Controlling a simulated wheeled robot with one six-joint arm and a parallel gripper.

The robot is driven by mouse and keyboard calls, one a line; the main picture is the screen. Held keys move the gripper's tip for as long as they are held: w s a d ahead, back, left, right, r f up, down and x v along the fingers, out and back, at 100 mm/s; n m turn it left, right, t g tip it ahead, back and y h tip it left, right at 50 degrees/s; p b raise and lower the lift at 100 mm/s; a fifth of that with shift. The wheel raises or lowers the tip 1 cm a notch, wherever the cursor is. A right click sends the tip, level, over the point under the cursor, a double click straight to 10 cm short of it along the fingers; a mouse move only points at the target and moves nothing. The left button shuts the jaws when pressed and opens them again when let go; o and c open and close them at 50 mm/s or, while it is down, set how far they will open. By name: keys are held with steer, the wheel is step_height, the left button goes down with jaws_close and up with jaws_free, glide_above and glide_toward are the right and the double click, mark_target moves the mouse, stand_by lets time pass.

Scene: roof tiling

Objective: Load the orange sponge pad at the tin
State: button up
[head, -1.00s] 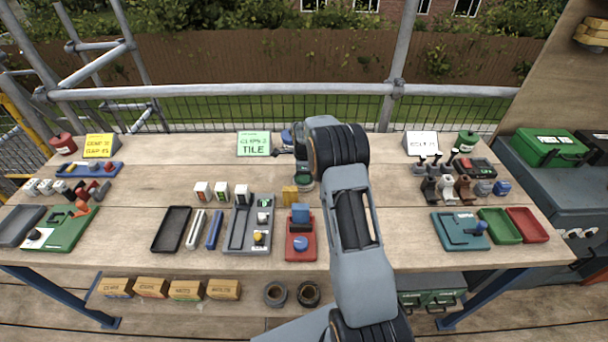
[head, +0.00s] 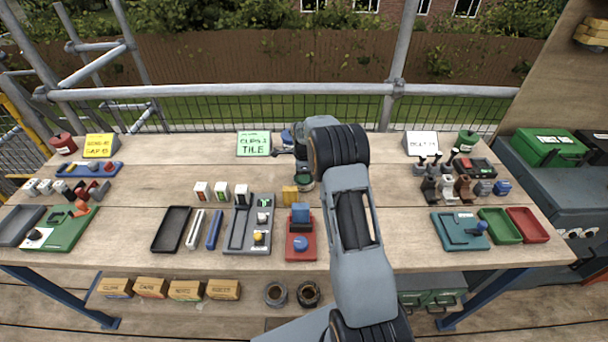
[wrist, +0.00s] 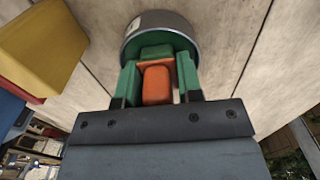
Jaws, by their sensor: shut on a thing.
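The orange sponge pad (wrist: 157,84) is between the two green fingers of my gripper (wrist: 157,80) in the wrist view, and the gripper is shut on it. The round grey tin (wrist: 138,42) is just beyond the fingertips, with a green block-like part showing in front of the pad. Whether the pad touches the tin or its contents I cannot tell. In the head view the tin (head: 304,184) stands on the bench beside my arm, partly hidden by it. The pad cannot be made out there.
A yellow block (head: 290,195) and a red fixture with a blue block and blue knob (head: 301,253) stand close to the tin, nearer the front. The yellow block is large at the wrist view's left (wrist: 40,45). A green sign (head: 254,144) stands behind, to the left.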

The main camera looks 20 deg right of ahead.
steer(key=shift+r+p, duration=2.05)
steer(key=shift+r, duration=1.4)
